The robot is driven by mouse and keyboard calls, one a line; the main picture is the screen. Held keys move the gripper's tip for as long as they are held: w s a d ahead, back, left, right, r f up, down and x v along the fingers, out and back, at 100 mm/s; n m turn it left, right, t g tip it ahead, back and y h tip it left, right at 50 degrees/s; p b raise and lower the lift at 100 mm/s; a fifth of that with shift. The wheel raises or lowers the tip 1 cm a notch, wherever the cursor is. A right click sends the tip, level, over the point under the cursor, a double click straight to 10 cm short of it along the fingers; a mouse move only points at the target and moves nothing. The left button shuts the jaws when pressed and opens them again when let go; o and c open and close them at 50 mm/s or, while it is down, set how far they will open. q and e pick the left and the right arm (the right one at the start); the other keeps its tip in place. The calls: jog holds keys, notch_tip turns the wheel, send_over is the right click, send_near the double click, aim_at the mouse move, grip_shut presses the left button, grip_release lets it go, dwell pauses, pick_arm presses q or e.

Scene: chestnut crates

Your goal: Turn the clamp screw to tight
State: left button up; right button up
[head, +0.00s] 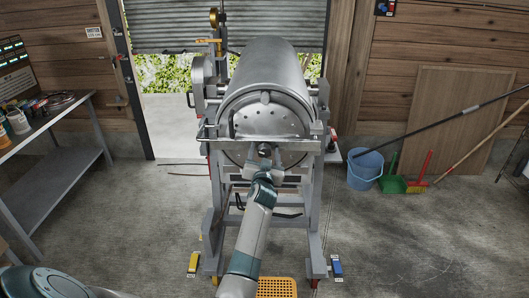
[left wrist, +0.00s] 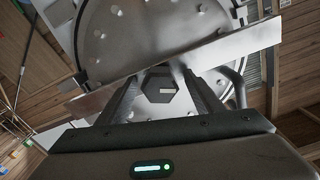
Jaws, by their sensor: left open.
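The clamp screw shows in the left wrist view as a dark hexagonal head (left wrist: 160,90) in front of a flat metal bar (left wrist: 232,52). The bar crosses the round perforated end plate (left wrist: 125,32) of a metal drum (head: 268,75). My left gripper (head: 264,156) is at the front of the drum, just below the bar, and hides the screw in the head view. In the left wrist view my left gripper (left wrist: 162,78) is open, with one finger on each side of the hexagonal head. I cannot tell whether either finger touches it. My right gripper is not in view.
The drum stands on a grey frame (head: 314,215). A blue bucket (head: 365,170), a green dustpan (head: 392,184) and poles are at the right. A workbench (head: 45,125) is at the left. Floor on both sides is mostly clear.

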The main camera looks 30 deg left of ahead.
pick_arm(q)
jog(key=shift+c, duration=0.5)
jog(key=c, duration=1)
jog(key=shift+o, duration=0.2)
jog(key=shift+m, duration=0.5)
jog(key=shift+m+b, duration=0.3)
jog(key=shift+m, duration=0.6)
jog(key=m, duration=0.2)
jog(key=shift+m, duration=0.3)
jog(key=m, duration=0.2)
jog(key=shift+m, duration=2.1)
